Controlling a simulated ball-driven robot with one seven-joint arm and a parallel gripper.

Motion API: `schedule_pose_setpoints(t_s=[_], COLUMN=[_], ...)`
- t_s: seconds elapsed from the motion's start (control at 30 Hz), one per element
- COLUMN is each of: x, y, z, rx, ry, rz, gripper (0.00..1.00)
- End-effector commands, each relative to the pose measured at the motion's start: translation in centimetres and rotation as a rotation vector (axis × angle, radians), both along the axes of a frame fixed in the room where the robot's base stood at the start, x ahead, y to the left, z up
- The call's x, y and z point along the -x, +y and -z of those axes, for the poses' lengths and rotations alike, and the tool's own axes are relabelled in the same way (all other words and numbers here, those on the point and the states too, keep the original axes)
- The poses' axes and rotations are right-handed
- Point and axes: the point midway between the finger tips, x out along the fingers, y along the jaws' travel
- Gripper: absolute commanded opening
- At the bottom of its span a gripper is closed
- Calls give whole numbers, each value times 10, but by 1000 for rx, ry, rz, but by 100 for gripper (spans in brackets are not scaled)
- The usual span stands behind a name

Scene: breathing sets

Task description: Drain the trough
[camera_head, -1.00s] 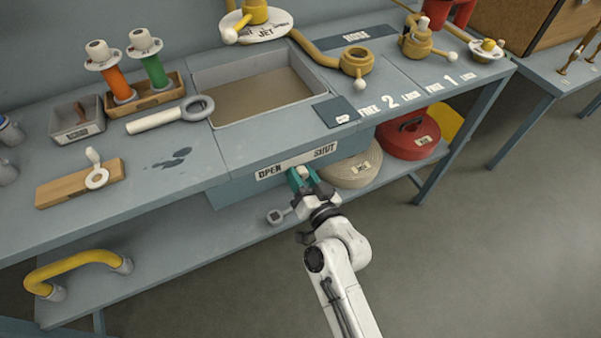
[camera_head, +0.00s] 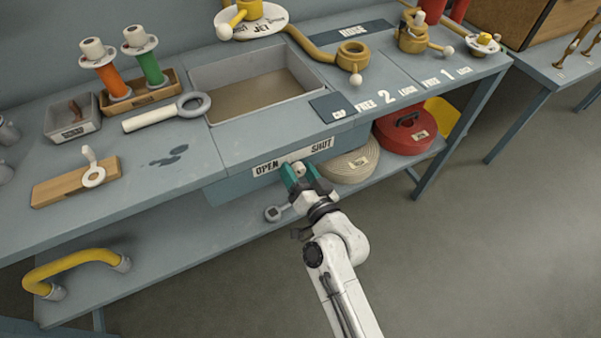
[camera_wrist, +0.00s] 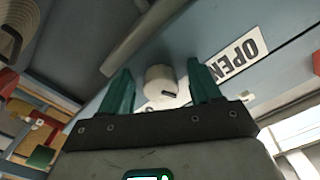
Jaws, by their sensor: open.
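The trough (camera_head: 235,78) is a grey rectangular basin set in the bench, with brownish murk inside; I cannot tell how deep it is. Below it, a label strip on the bench front reads OPEN (camera_head: 267,168) at left and SHUT (camera_head: 321,147) at right. A white round knob (camera_head: 299,168) stands in front of the strip, between the two words. My gripper (camera_head: 300,174) is open at the knob. In the wrist view the knob (camera_wrist: 161,82) sits between the teal fingertips of my gripper (camera_wrist: 158,70), with gaps visible on both sides.
On the bench, a white ring-ended tool (camera_head: 150,118) lies left of the trough, and yellow fittings (camera_head: 353,53) stand behind right. The floor at right is clear.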

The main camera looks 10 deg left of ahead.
Motion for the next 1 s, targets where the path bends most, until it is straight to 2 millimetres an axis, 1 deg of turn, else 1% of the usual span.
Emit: schedule_pose_setpoints(t_s=[0.17,0.5,0.6,0.8,1.0], x=[12,63,75,88,89], y=[-8,-43,-51,-59,-61], z=[3,4,3,2,0], rx=[0,-1,0,0,0], ry=[2,2,1,1,1], rz=[0,2,2,-1,-1], gripper=[63,63,63,63,63])
